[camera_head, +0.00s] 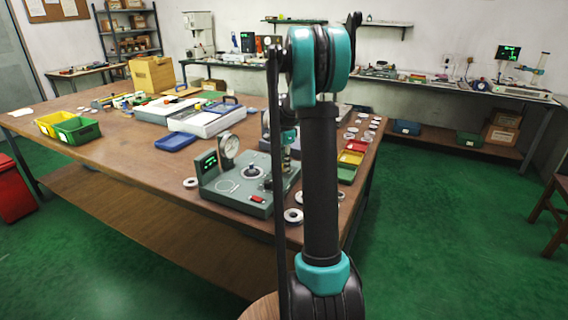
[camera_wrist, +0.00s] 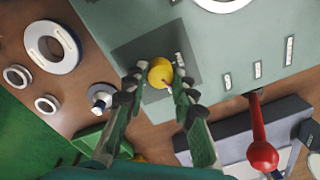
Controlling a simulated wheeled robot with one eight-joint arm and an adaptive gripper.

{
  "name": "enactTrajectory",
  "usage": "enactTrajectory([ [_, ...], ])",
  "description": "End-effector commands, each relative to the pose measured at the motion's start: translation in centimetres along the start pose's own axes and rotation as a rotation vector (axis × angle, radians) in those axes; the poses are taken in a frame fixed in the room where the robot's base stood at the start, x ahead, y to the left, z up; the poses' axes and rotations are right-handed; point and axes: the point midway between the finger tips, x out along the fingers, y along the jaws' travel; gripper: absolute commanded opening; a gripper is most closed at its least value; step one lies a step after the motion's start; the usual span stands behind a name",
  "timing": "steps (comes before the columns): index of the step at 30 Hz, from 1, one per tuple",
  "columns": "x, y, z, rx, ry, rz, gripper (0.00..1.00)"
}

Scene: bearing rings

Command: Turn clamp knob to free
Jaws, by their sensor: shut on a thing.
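The clamp knob (camera_wrist: 160,72) is a yellow round knob with a small dark mark, on a dark square patch of the grey-green fixture (camera_wrist: 225,60). My gripper (camera_wrist: 158,82) has its two dark fingers on either side of the knob, shut on it. In the head view the fixture (camera_head: 232,201) stands at the front right of the wooden table, with a dial gauge (camera_head: 228,146) and a green display. There my arm hides the fixture's right side, and I cannot make out the yellow knob.
A red ball-ended lever (camera_wrist: 262,155) is close to the right of my gripper in the wrist view. Loose metal rings (camera_wrist: 52,47) lie on the table at left. Red, yellow and green bins (camera_head: 351,158) stand right of my arm. Blue tray (camera_head: 176,141) lies behind the fixture.

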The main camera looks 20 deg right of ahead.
Motion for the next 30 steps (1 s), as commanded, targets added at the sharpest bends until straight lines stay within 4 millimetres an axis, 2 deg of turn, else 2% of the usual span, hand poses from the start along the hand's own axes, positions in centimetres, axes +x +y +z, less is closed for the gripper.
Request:
enactTrajectory([
  [30, 0.00, -0.15, -0.09, -0.951, -0.036, 0.000, 0.00],
])
